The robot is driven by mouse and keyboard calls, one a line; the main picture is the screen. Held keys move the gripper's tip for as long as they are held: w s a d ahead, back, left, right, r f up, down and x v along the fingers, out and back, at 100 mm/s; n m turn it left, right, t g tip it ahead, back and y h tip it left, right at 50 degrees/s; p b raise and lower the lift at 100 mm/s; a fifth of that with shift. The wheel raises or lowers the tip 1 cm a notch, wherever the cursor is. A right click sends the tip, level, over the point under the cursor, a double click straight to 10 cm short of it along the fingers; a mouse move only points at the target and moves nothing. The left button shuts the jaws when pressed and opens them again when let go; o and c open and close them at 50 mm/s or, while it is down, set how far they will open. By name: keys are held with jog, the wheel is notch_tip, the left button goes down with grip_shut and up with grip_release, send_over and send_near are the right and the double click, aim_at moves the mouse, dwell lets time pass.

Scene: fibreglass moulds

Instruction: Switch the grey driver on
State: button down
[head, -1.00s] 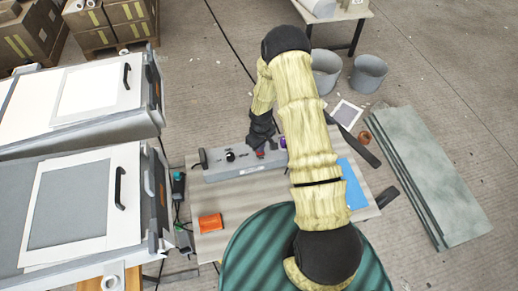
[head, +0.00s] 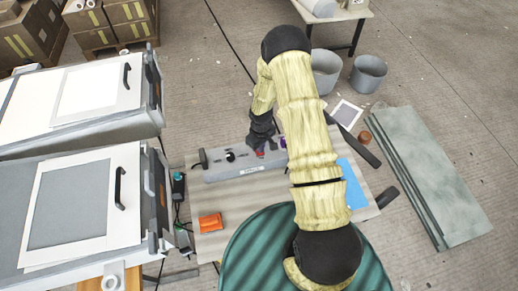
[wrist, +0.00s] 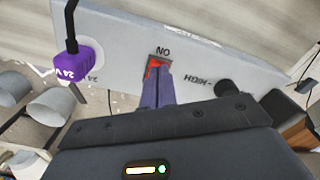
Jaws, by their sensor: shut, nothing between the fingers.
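The grey driver (head: 222,172) is a long grey box lying on the work table. In the wrist view its panel (wrist: 118,42) fills the upper part, with the marking "ON" beside a red rocker switch (wrist: 152,69). My gripper (wrist: 157,76) is shut and empty, its fingertips at the switch, covering much of it. Whether they press on it, and which way the rocker is tipped, I cannot tell. In the head view my gripper (head: 262,147) is over the right half of the driver. A purple "24 V" plug (wrist: 78,61) sits in the panel, with a black knob (wrist: 230,91) on the other side.
An orange box (head: 210,222) and a blue sheet (head: 353,185) lie on the table (head: 225,200). A green ribbed round surface (head: 250,250) is at the front. White-lidded units (head: 70,205) stand left. Grey buckets (head: 369,74) and green boards (head: 420,175) are on the floor.

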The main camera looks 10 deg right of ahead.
jog(key=shift+f+b, duration=0.75)
jog(key=shift+f, duration=0.2)
dwell(0.7)
jog(key=shift+r+p, duration=2.3)
jog(key=shift+r, duration=1.25)
jog(key=shift+r, duration=0.1)
notch_tip(320, 180, up, 8)
jog(key=m, duration=0.1)
send_over(262, 157)
jog(key=s+r+m+t, duration=0.15)
jog(key=s+r, duration=0.25)
jog(key=r, duration=0.7)
jog(key=s+r+m+t, duration=0.1)
jog(key=s+r+m, duration=0.2)
jog(key=s+r, duration=0.7)
jog(key=shift+s+a+r, duration=0.2)
jog(key=shift+s+r, duration=0.15)
jog(key=shift+s, duration=0.9)
